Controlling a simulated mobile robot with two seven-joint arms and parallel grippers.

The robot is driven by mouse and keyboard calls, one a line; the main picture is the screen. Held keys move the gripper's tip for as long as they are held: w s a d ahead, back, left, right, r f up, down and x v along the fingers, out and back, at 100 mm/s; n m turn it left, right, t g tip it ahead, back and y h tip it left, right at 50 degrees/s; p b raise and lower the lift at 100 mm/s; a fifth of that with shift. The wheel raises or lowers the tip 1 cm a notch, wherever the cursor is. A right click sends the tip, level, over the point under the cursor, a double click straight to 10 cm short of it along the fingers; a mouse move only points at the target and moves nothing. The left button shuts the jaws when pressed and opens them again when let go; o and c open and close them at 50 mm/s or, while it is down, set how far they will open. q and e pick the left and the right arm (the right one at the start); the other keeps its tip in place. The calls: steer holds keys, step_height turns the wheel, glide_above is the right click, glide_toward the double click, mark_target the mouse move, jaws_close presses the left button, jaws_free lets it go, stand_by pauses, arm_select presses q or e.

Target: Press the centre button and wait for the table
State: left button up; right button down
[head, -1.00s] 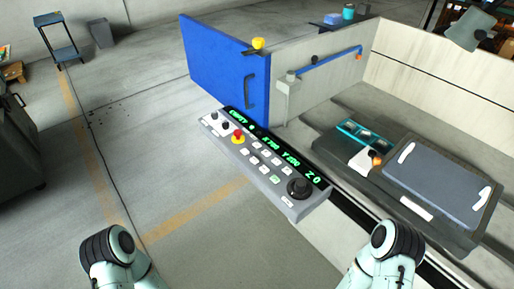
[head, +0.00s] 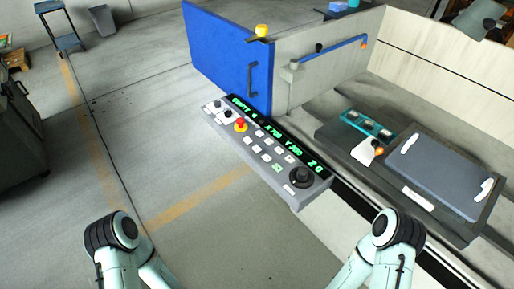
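The control panel (head: 225,131) is a grey slanted box with a green lit display (head: 278,134), a red button on a yellow base (head: 240,125), several small white buttons and a black knob (head: 301,177). One button near the knob looks greenish (head: 277,168). Which button is the centre one is not labelled clearly enough to read. The machine table (head: 437,170) is a dark grey plate with white handles, lying right of the panel. Both my arms come in at the bottom, left and right of the panel and apart from it. Neither gripper shows.
A blue door (head: 228,58) with a handle stands open behind the panel. A teal fixture (head: 367,124) and a white piece with an orange knob (head: 366,150) sit beside the plate. A blue cart (head: 60,27) stands far left. The floor left of the panel is clear.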

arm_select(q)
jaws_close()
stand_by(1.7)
